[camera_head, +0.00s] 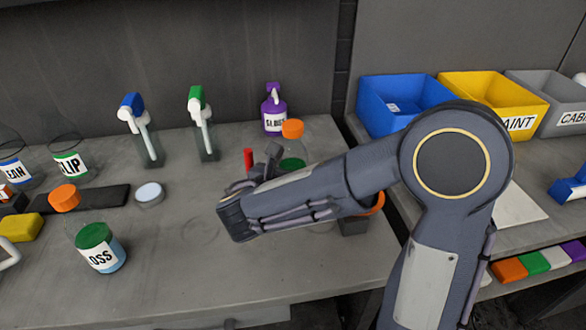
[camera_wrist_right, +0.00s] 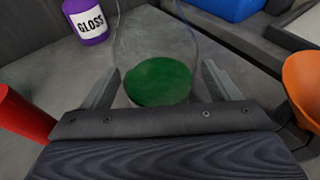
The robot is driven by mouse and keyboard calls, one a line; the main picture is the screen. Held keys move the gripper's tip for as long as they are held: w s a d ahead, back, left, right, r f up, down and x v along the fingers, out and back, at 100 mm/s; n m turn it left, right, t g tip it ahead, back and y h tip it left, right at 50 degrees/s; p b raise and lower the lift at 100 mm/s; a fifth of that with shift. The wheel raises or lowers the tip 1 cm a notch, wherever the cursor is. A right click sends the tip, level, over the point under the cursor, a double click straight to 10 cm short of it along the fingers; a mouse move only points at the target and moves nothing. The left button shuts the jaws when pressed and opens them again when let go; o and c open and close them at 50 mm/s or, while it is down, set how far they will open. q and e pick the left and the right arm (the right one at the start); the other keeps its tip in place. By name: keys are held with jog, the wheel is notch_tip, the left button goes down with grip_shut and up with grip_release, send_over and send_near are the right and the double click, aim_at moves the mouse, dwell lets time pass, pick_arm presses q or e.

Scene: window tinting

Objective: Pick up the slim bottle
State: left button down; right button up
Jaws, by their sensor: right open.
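A clear bottle with an orange cap (camera_head: 292,129) and green contents (camera_head: 292,163) stands on the grey bench, partly hidden behind my right arm. It seems to be the slim bottle, though no label on it shows. In the right wrist view a clear bottle with green contents (camera_wrist_right: 160,82) lies between the spread fingers. My right gripper (camera_wrist_right: 160,85) is open around its lower part. It also shows in the head view (camera_head: 262,163), mostly hidden by my arm. Whether a finger touches the bottle I cannot tell. My left gripper is not in view.
A purple GLOSS bottle (camera_head: 274,112) stands behind. A red object (camera_head: 248,160) is just left of the gripper, and an orange rounded object (camera_wrist_right: 303,85) is to the right. The front middle bench is clear.

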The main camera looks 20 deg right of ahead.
jog(key=shift+c, duration=0.4)
jog(key=c, duration=1.2)
jog(key=shift+r, duration=0.1)
